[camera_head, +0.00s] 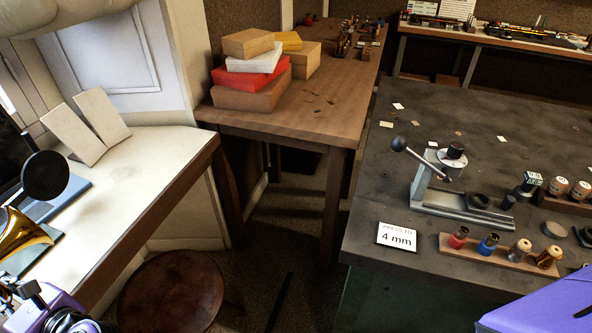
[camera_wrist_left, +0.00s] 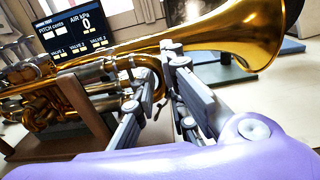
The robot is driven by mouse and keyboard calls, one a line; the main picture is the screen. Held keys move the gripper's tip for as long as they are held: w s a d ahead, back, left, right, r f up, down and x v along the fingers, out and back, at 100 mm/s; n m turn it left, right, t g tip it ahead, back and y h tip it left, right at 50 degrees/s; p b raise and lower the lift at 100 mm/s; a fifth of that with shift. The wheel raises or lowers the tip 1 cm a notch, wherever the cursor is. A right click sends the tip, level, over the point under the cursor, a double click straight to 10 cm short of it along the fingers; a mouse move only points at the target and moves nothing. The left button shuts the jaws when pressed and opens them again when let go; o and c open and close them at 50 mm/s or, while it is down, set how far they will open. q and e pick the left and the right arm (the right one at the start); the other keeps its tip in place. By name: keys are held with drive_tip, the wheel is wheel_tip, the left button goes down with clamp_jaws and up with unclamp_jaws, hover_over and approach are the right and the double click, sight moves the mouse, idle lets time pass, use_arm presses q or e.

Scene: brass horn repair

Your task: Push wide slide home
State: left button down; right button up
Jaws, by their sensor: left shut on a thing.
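The brass horn (camera_wrist_left: 235,38) fills the left wrist view, with its bell to the upper right and its tubing and valves to the left. It rests on a brown wooden stand (camera_wrist_left: 88,118). In the head view only part of its bell (camera_head: 22,234) shows at the left edge. My left gripper (camera_wrist_left: 158,82) is shut on part of the horn's slide tubing, under the bell pipe. The fingers hide much of the tube, so I cannot tell how far the slide stands out. In the head view my left gripper (camera_head: 30,298) is partly cut off at lower left.
A screen (camera_wrist_left: 75,32) with pitch, air and valve readings stands behind the horn. The horn is over a cream bench (camera_head: 165,160). A round stool (camera_head: 172,290) stands below it. A dark bench (camera_head: 385,180) at right carries a lever press (camera_head: 440,185) and a "4 mm" card (camera_head: 397,237).

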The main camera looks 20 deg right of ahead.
use_arm(q)
drive_tip(key=shift+s+a, duration=0.3)
drive_tip(key=shift+s, duration=0.1)
use_arm(e)
drive_tip(key=shift+w+r, duration=0.15)
idle(0.9)
use_arm(q)
drive_tip(key=c, duration=1.7)
unclamp_jaws()
drive_tip(key=shift+s+d, duration=0.1)
drive_tip(key=shift+d, duration=0.05)
drive_tip(key=v, duration=1.1)
drive_tip(key=shift+s+d, duration=0.15)
drive_tip(key=shift+d, duration=0.15)
use_arm(e)
drive_tip(key=shift+w+a+r, duration=0.1)
drive_tip(key=shift+w+r, duration=0.1)
drive_tip(key=shift+w, duration=0.6)
